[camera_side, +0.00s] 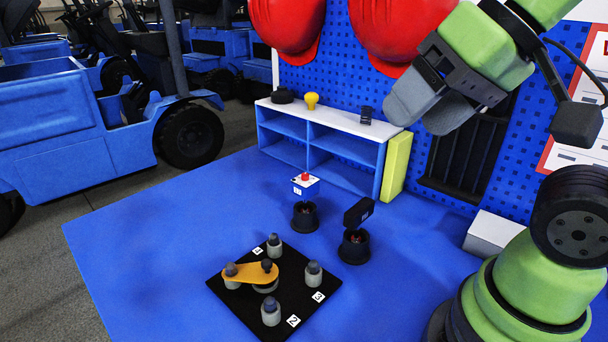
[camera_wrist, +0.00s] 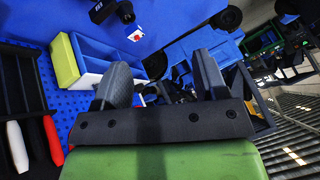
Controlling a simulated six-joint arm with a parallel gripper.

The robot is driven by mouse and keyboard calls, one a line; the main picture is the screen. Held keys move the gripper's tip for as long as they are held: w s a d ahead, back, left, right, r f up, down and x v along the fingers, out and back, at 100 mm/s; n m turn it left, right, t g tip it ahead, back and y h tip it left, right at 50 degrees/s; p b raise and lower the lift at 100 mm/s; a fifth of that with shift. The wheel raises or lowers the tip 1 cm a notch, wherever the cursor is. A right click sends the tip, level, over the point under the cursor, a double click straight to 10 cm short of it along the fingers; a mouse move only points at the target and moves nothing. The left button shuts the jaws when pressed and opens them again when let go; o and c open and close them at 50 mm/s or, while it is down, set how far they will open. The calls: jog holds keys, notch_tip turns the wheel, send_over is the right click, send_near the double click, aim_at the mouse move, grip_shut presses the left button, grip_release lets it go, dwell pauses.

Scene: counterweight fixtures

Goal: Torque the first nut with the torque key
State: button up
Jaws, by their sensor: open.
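A black plate (camera_side: 272,325) lies on the blue table with several grey posts topped by dark nuts and number tags. An orange link (camera_side: 251,273) spans two nuts there. Behind the plate, two black cup holders each hold a tool: a black-headed tool (camera_side: 358,212) and a white-and-blue one (camera_side: 305,184) with a red top. Which is the torque key I cannot tell. Both tools show at the top of the wrist view: the black one (camera_wrist: 104,10) and the white one (camera_wrist: 135,34). My gripper (camera_side: 430,107) is open and empty, high above the table and away from both tools.
A blue shelf with a white top (camera_side: 335,120) stands at the back, carrying small items. A yellow block (camera_side: 396,166) stands beside it. Red helmets (camera_side: 287,22) hang on the pegboard. A white box (camera_side: 490,232) sits at right. The table's left side is clear.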

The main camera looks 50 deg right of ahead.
jog(key=w+d+n+g, duration=0.1)
jog(key=w+d+g, duration=0.1)
jog(key=w, duration=0.6)
jog(key=n+g+h, duration=0.2)
jog(key=n+g, duration=0.1)
jog(key=g, duration=0.2)
send_over(305, 174)
notch_tip(305, 174, down, 15)
jog(key=shift+r, duration=0.1)
jog(key=shift+f, duration=4.7)
jog(key=c, duration=0.9)
